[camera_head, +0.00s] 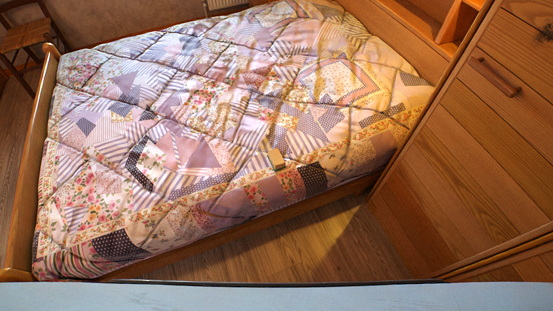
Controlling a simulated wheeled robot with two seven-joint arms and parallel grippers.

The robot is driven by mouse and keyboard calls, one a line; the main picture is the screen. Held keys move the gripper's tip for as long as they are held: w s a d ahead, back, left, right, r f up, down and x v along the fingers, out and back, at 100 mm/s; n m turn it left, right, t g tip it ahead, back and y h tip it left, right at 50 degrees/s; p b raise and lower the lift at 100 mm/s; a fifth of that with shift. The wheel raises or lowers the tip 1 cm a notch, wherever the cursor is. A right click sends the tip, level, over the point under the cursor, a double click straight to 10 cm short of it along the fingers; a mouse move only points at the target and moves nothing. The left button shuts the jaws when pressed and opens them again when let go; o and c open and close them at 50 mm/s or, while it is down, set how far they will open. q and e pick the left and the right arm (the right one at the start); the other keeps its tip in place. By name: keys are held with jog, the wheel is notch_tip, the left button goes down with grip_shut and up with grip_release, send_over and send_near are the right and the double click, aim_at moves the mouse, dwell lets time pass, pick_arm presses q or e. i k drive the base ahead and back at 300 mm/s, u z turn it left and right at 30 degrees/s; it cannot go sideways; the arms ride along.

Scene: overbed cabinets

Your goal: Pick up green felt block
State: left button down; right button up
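A small olive-tan block-like object (276,158) lies on the patchwork quilt, right of the bed's middle and toward its near side. It is the only thing in the head view that could be the green felt block. Its colour looks dull khaki rather than clear green, and it is too small to be certain. Neither of my grippers is in view, and nothing is touching the object.
The quilt (200,110) covers a wooden-framed bed with a footboard (32,150) at left. A wooden cabinet (480,150) with a handle (496,77) stands at right. A chair (25,40) is at far left. Wood floor (290,245) shows along the near side. A pale blue surface (280,297) crosses the bottom.

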aim_at(275, 157)
jog(key=z, duration=1.75)
jog(key=i, duration=1.2)
jog(key=u, duration=1.3)
jog(key=i, duration=0.35)
jog(key=u, duration=2.35)
